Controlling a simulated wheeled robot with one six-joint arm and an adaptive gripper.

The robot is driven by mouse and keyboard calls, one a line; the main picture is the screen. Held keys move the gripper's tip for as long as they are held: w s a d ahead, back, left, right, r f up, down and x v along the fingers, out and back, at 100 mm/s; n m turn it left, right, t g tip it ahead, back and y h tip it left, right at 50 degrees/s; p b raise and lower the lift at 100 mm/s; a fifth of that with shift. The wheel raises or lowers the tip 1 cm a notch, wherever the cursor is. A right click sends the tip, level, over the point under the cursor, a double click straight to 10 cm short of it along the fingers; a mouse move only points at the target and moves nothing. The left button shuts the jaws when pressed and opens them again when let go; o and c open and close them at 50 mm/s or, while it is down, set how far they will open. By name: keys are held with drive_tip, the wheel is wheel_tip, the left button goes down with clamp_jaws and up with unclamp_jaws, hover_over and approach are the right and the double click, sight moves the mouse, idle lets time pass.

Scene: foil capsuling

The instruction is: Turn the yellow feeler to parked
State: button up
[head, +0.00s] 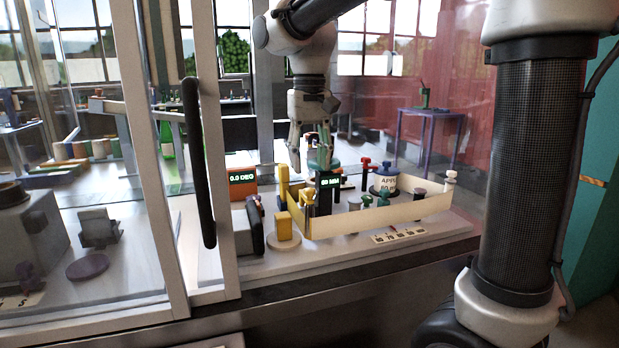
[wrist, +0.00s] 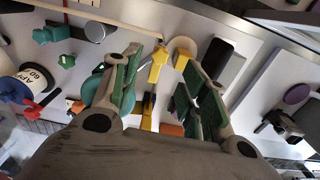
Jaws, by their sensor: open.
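Several yellow parts stand close together, and I cannot tell for sure which is the feeler. A yellow bracket-like piece (head: 307,200) stands at the left end of the low cream wall; it also shows between my fingertips in the wrist view (wrist: 158,64). A yellow block (head: 283,223) stands on a round beige disc just left of it. A taller yellow post (head: 284,182) is behind. My gripper (head: 309,152) points down above this group, open and empty. In the wrist view my gripper (wrist: 163,62) has its fingers spread, apart from the yellow pieces.
An orange box (head: 242,181) reads "0.0 DEG"; a black display (head: 329,182) reads about "60 MM". The cream wall (head: 385,217) encloses red, green and grey pegs and a labelled pot (head: 384,185). A scale plate (head: 398,236) lies in front. A glass door with a dark handle (head: 199,162) stands left.

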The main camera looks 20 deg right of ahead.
sight(309, 189)
wheel_tip(309, 189, up, 6)
drive_tip(key=shift+r, duration=0.15)
idle(0.4)
